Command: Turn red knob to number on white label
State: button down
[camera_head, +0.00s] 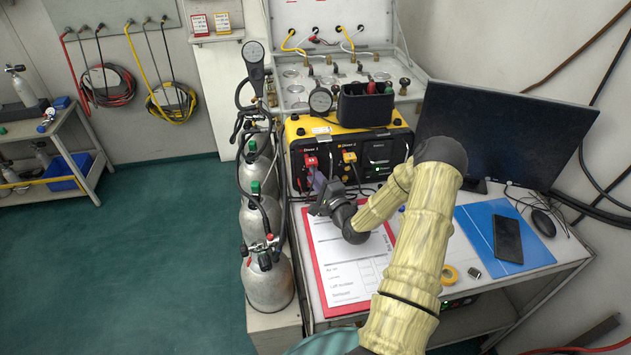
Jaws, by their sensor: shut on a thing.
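The red knob (310,161) is on the black front of the yellow-topped panel box (297,130), on its left side under the Diver 1 marking. My gripper (318,181) is at the box front, just below the visible red part, and is shut on what appears to be the red knob. The fingers and wrist hide the contact. A small white label (320,130) is on the yellow edge above; its number is too small to read. The knob's setting cannot be read.
A yellow knob or connector (349,157) sits right of the red one. Gas cylinders (268,281) stand close on the left. A red clipboard (320,280) lies below my wrist. A monitor (500,135), blue folder (480,222) and phone (508,240) are right.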

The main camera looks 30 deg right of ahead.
dwell(0.4)
jog(key=c, duration=1.3)
grip_release()
jog(key=shift+o, duration=0.2)
jog(key=shift+s, duration=0.15)
jog(key=s, duration=0.2)
jog(key=s+b, duration=0.1)
jog(key=s, duration=0.1)
jog(key=s+f, duration=0.1)
jog(key=s, duration=0.2)
jog(key=shift+s+d+b, duration=0.1)
jog(key=shift+d+b, duration=0.15)
jog(key=shift+b, duration=0.15)
